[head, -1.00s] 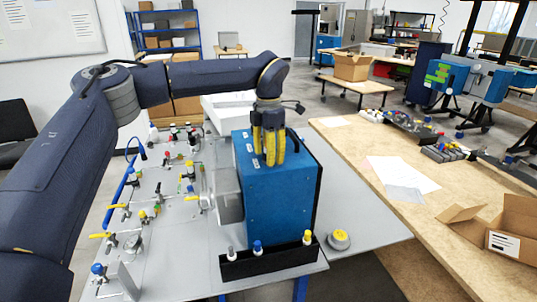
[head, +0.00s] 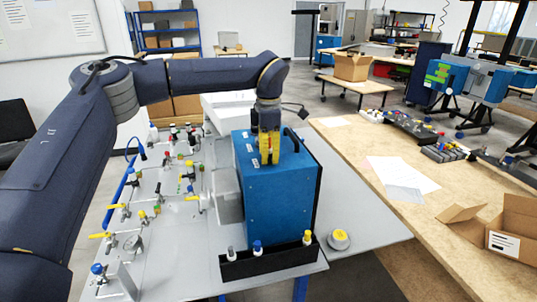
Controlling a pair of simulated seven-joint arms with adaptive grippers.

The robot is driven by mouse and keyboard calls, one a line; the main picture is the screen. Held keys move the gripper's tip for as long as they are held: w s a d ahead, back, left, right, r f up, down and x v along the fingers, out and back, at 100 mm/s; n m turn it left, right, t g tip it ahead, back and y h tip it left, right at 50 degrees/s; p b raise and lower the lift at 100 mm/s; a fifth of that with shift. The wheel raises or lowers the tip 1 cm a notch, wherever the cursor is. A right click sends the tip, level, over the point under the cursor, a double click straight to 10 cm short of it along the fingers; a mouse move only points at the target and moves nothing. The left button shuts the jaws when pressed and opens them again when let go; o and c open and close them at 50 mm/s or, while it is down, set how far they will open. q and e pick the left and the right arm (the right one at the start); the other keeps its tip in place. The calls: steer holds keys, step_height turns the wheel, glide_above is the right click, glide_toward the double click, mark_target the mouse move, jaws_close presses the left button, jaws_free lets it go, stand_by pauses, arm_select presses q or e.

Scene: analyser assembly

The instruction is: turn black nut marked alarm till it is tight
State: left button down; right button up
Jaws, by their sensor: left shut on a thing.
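A blue analyser box (head: 277,195) stands on the grey bench, with small white labels on its top near the left edge. My left gripper (head: 269,160) points down at the top of the box, its yellow fingers close together. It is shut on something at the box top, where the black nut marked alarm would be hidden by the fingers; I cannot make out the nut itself. A black handle shows behind the fingers. My right gripper is not in view.
A black tray (head: 236,270) with several small bottles lies along the box's front. A grey-and-yellow round object (head: 339,240) sits on the bench to the right. Valves and fittings fill the panel (head: 180,225) on the left. A wooden table (head: 440,235) stands further right.

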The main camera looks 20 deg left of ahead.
arm_select(q)
steer(key=m, duration=0.6)
steer(key=shift+m, duration=0.4)
steer(key=m, duration=0.7)
steer(key=shift+m, duration=0.3)
steer(key=c, duration=1.2)
jaws_free()
steer(key=shift+m, duration=0.3)
steer(key=shift+r, duration=0.1)
steer(key=shift+r, duration=4.9)
